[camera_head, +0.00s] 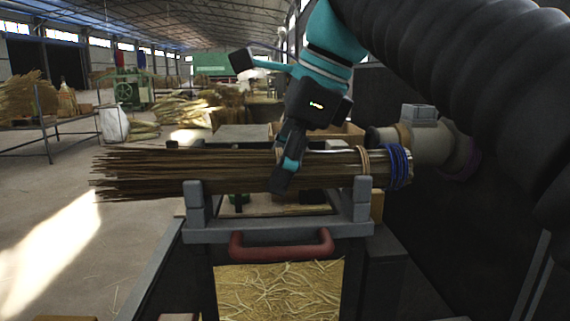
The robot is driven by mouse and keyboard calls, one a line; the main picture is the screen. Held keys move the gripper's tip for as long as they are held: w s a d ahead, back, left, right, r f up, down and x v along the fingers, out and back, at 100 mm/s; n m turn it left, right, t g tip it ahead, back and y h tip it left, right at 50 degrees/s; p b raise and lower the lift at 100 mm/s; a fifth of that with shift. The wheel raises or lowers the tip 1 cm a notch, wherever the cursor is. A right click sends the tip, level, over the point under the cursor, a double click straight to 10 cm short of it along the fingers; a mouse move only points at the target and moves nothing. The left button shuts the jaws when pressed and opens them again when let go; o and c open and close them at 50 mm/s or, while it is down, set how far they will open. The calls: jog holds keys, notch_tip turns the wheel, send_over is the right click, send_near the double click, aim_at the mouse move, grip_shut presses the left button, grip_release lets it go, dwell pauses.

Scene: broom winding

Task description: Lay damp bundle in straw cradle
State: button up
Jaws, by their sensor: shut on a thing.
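The bundle (220,172) is a long sheaf of brown straw, lying level across the picture with its loose ends to the left. Its right end is bound with tan and blue bands (398,166). The straw cradle (280,232) is a grey frame with an upright post on each side. The bundle spans the cradle at the height of the posts' upper part. My gripper (285,178) is shut on the bundle near its middle, from above. I cannot tell whether the bundle rests on the cradle, and the far finger is partly hidden.
A red handle (281,243) is on the cradle's front, above a bin of loose straw (280,292). A grey machine part (420,137) stands close behind the bound end. A metal rack with straw (45,125) stands far left. The floor at left is open.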

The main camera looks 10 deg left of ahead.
jog(key=o, duration=1.4)
jog(key=shift+r, duration=0.1)
jog(key=v, duration=0.6)
jog(key=shift+d+r, duration=0.15)
jog(key=shift+r, duration=0.1)
jog(key=shift+d+r, duration=0.15)
jog(key=shift+r, duration=0.15)
jog(key=shift+s, duration=0.1)
